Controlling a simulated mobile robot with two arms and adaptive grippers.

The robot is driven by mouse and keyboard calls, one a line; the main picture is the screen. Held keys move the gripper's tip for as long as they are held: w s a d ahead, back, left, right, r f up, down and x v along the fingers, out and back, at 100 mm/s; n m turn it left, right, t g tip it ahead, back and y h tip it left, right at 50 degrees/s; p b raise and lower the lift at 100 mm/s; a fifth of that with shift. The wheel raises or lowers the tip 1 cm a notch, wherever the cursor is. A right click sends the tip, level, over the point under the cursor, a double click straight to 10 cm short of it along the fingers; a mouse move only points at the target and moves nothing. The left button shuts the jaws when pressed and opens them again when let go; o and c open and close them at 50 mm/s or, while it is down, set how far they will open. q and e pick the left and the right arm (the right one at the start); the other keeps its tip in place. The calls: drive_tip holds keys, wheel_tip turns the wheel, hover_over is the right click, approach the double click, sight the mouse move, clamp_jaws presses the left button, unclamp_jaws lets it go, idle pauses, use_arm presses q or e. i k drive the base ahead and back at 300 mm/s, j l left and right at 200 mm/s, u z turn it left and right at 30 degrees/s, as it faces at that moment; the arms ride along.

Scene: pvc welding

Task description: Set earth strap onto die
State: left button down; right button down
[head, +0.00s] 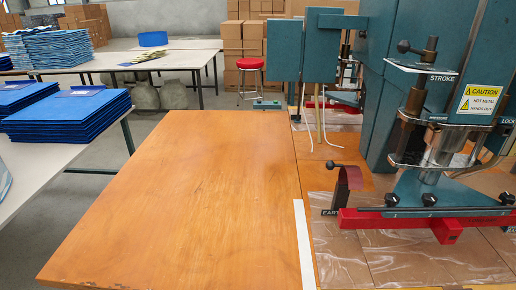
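The earth strap (350,183) looks like a curved reddish-brown strip with a dark knobbed lever at its top. It stands upright beside the left end of the press base, near a small label reading "EARTH" (329,212). The welding press (433,180) stands on the right, with a teal plate over a red bar (385,219). I cannot tell for sure which part is the die, nor whether the strap touches it. Neither of my grippers shows in the head view.
The wooden table (190,200) is bare and wide, with a white strip (304,245) along its right side. Clear sheeting (345,265) lies under the press. A yellow caution sign (480,99) warns of hot metal. Blue stacks (65,117) sit on the left table.

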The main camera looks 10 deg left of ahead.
sight(350, 175)
drive_tip(key=i+j, duration=0.1)
drive_tip(key=j, duration=0.95)
drive_tip(key=i+j, duration=0.15)
drive_tip(key=j, duration=0.4)
